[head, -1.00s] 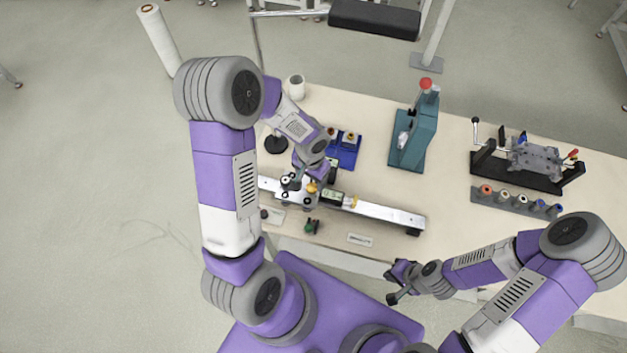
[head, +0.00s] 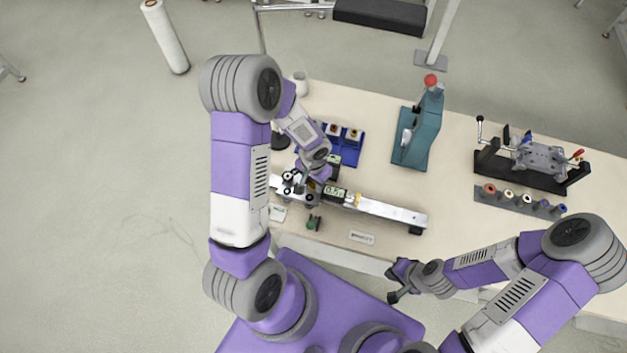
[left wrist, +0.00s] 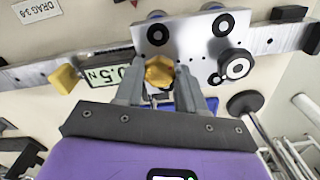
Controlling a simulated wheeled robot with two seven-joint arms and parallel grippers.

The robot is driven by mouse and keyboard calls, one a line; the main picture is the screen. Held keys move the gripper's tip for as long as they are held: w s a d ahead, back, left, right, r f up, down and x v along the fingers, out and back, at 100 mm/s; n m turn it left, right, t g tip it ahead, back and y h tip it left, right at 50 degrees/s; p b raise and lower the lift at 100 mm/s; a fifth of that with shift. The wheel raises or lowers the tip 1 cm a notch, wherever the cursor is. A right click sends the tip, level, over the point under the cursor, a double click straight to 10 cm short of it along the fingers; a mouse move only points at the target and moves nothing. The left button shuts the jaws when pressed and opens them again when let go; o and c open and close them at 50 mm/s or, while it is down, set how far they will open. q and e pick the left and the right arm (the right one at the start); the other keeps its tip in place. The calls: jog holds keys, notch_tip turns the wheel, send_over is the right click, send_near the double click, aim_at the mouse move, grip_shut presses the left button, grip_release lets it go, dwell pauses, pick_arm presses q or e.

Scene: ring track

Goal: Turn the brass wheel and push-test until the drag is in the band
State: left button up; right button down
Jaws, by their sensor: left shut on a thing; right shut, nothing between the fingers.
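The brass wheel (left wrist: 159,71) sits on the silver carriage (left wrist: 190,45) in the left wrist view. My left gripper (left wrist: 157,88) has a finger on each side of the wheel and is shut on it. In the head view my left gripper (head: 309,183) is over the carriage and hides most of the wheel. The carriage rides on the long metal rail (head: 392,211). A green display (head: 335,193) beside it reads 0.5, with an N in the wrist view. My right gripper (head: 392,297) is shut and empty, off the bench's front edge.
A drag card (left wrist: 38,10) lies beside the rail. A blue tray (head: 346,150) is behind it. A teal press (head: 420,130), a dark fixture (head: 520,165) and a rack of several spools (head: 520,201) stand to the right. The bench between rail and rack is clear.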

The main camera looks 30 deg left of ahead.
pick_arm(q)
jog(key=shift+m, duration=1.3)
jog(key=shift+a+m, duration=0.1)
jog(key=shift+m, duration=1.7)
jog(key=o, duration=1.1)
jog(key=shift+c, duration=0.2)
jog(key=shift+r, duration=0.1)
